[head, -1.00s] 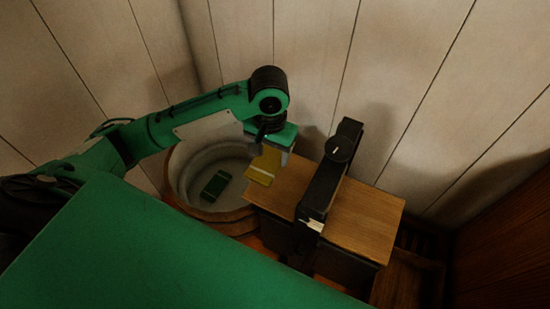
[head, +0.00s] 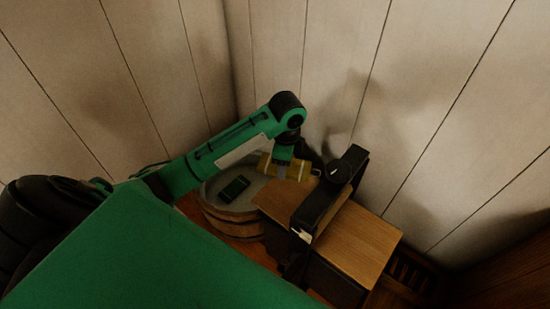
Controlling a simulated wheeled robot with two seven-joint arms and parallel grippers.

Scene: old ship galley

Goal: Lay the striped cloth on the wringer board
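The yellow cloth with a pale stripe (head: 303,172) is at the far right rim of the tub, partly hidden behind my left gripper (head: 281,173). That gripper points down, and its fingers seem shut on the cloth, though the fingertips are small and dark. The wringer board (head: 358,240) is a wooden top to the right of the tub. A black wringer bar (head: 325,200) with a round knob stands across it. The cloth is behind the board's left end, and no cloth shows on the bare wood. My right gripper is out of view.
A round wooden tub (head: 230,222) stands left of the board. A dark green item with a lighter band (head: 234,187) lies in it. Plank walls close in behind. A dark slatted wooden piece (head: 412,270) is right of the board.

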